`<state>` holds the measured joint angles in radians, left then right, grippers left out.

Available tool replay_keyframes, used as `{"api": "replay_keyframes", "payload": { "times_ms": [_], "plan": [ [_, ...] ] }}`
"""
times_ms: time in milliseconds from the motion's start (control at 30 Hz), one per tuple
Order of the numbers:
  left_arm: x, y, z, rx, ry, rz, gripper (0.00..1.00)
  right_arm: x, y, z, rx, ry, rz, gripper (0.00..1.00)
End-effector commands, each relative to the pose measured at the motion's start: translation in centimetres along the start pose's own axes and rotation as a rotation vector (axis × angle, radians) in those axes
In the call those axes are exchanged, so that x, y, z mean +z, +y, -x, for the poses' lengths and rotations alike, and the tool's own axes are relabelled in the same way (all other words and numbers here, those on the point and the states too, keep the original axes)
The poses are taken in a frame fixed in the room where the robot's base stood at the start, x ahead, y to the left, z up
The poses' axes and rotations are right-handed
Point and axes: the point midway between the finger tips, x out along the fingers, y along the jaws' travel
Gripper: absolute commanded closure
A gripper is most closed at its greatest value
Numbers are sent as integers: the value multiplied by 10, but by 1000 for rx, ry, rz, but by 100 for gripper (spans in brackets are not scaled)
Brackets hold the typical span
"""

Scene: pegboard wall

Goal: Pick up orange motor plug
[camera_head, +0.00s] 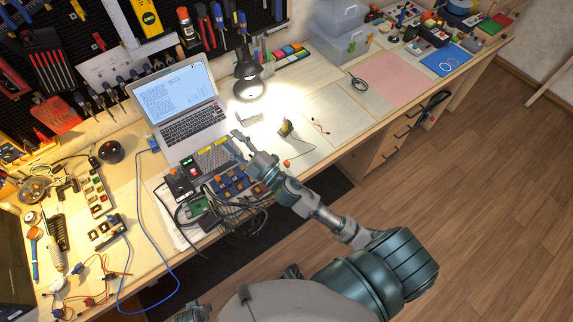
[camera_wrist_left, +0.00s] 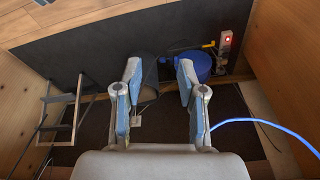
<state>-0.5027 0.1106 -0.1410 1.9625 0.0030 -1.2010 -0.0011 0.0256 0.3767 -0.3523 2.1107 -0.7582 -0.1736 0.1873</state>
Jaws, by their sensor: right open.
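A small orange piece (camera_head: 286,163), which looks like the motor plug, lies near the front edge of the workbench, with a thin line running from it towards a small upright yellow-and-dark part (camera_head: 286,128). My right gripper (camera_head: 238,146) is open over the bench, to the left of the orange piece and apart from it, in front of the laptop. My left gripper (camera_wrist_left: 158,82) is open and empty in the left wrist view, low by the floor area under the bench. The orange piece does not show in that view.
A laptop (camera_head: 185,108) and a lit lamp (camera_head: 247,70) stand behind my right gripper. A control box with cables (camera_head: 225,185) lies close by it. A pale mat (camera_head: 335,110) to the right is mostly clear. A blue round object (camera_wrist_left: 190,66) stands beyond my left gripper.

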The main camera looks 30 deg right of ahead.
Motion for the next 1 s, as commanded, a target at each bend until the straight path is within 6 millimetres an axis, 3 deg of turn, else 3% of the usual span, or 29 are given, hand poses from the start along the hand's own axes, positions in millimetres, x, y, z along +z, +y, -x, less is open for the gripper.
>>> {"api": "replay_keyframes", "payload": {
  "times_ms": [33,133,200,267,367,433,500,633,700,800,900,1000],
  "plan": [
    [6,1,-13,1,-9,-1,60,-31,3,-15,-22,172,109,54],
    [18,3,-39,2,-21,-3,60,-83,-14,-23,-139,513,345,54],
    [27,3,-56,3,-30,-4,60,-99,-37,-16,-272,719,519,54],
    [35,4,-70,4,-35,-5,60,-97,-57,-7,-417,866,671,54],
    [51,5,-92,5,-46,-7,60,-59,-79,14,-725,1031,915,54],
    [63,6,-106,6,-54,-9,60,-15,-76,27,-979,1075,1070,54],
    [74,7,-119,7,-60,-10,60,34,-57,40,-1241,1057,1193,54],
    [91,8,-137,9,-70,-13,60,104,3,61,-1656,915,1318,54],
    [98,8,-143,9,-73,-14,60,125,33,70,-1814,828,1338,54],
    [103,8,-148,10,-74,-14,60,140,61,79,-1948,738,1343,54],
    [105,8,-149,10,-75,-14,60,148,66,85,-2000,705,1338,54],
    [103,8,-149,10,-74,-14,60,159,53,91,-2006,704,1334,54]
  ]
}}
